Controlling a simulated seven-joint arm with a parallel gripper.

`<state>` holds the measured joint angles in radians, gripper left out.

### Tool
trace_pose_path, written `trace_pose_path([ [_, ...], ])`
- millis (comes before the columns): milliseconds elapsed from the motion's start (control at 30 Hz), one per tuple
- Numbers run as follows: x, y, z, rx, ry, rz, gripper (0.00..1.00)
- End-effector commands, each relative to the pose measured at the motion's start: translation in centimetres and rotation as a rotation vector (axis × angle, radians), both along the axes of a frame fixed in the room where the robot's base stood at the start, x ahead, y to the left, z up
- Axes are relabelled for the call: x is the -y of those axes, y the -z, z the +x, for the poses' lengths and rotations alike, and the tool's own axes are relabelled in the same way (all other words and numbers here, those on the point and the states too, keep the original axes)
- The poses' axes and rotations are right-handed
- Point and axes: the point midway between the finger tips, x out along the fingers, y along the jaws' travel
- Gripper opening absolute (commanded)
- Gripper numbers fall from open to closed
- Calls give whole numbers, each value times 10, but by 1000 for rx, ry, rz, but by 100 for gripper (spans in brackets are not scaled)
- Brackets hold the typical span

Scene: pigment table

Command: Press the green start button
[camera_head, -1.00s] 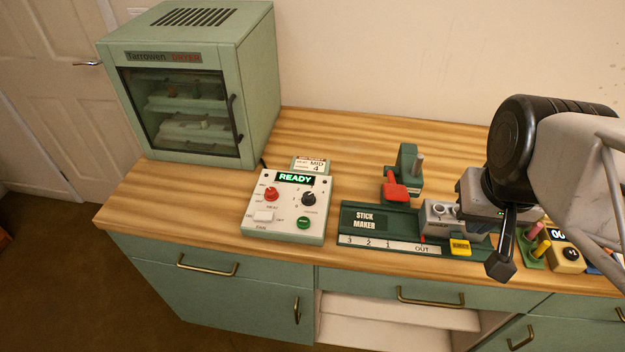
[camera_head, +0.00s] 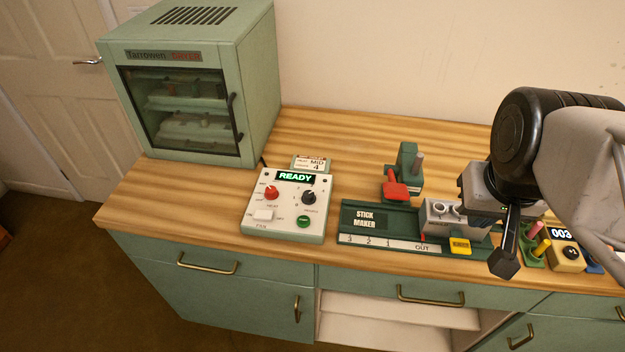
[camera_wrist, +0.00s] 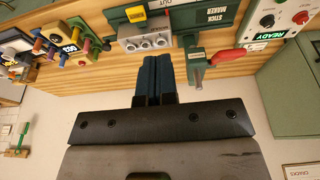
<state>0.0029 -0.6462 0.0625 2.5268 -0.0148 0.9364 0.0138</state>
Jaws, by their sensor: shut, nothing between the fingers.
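The green start button (camera_head: 303,222) is a round button at the lower right of the white control panel (camera_head: 256,232). The panel's display (camera_head: 295,177) reads READY. The panel also has a red knob (camera_head: 271,193), a dark knob (camera_head: 309,198) and a white switch (camera_head: 263,215). In the wrist view, part of the panel (camera_wrist: 284,18) shows at the upper right; its green button is not clearly visible there. My gripper (camera_wrist: 157,58) is shut and empty, with its blue-dark fingertips together near the stick maker.
The green stick maker (camera_head: 362,220) with a grey mould block (camera_head: 440,217) and a red lever (camera_head: 396,191) stands between the panel and my arm. The dryer cabinet (camera_head: 258,85) is at the back left. A counter (camera_head: 565,255) and coloured sticks are at right. Bare wood lies left of the panel.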

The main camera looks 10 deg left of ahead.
Motion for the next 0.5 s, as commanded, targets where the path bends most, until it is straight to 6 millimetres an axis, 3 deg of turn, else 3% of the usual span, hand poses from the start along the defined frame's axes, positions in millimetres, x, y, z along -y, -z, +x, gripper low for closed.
trace_pose_path([
  [200,-6,-33,3,88,-67,-39,0],
  [500,-21,-45,21,116,-243,-160,0],
])
